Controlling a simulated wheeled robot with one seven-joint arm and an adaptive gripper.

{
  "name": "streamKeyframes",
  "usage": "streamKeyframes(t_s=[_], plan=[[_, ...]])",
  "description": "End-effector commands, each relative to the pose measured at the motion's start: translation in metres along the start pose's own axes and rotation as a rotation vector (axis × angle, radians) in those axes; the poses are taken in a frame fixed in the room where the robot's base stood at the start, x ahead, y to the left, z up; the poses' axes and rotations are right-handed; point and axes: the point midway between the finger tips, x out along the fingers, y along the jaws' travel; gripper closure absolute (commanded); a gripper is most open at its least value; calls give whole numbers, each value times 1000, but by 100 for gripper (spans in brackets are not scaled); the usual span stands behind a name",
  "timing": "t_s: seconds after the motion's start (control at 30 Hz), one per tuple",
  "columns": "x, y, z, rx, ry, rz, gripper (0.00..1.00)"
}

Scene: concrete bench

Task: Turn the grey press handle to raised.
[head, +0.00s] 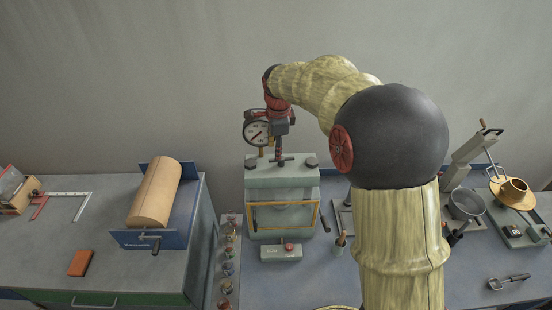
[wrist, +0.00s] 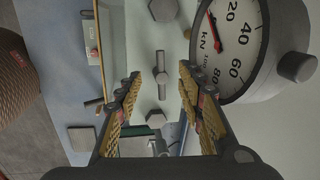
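The press (head: 283,185) is a pale grey-green box with a yellow-framed front in the middle of the bench. A short grey bar, which looks like the press handle (wrist: 161,62), is on its top between dark hexagonal bolts. In the head view the handle (head: 285,161) is a small dark bar below my gripper (head: 281,128). In the wrist view my gripper (wrist: 160,74) is open, its ridged yellow finger pads on either side of the handle. No contact shows, and the remaining gap in depth is unclear.
A round kN gauge (wrist: 238,42) stands close to my gripper's right finger in the wrist view. A red-button box (head: 281,252) sits before the press. A roller machine (head: 156,195) is left; a stand with a pan (head: 466,203) is right.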

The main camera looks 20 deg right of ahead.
Motion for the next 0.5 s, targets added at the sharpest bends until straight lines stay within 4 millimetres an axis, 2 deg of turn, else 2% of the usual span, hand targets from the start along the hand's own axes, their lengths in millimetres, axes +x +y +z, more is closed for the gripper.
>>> streamKeyframes(t_s=[0.03, 0.23, 0.5], plan=[[10, 2, 0, 0, 1, 5, 62], [40, 1, 0, -2, 1, 4, 62], [58, 1, 0, -2, 0, 1, 62]])
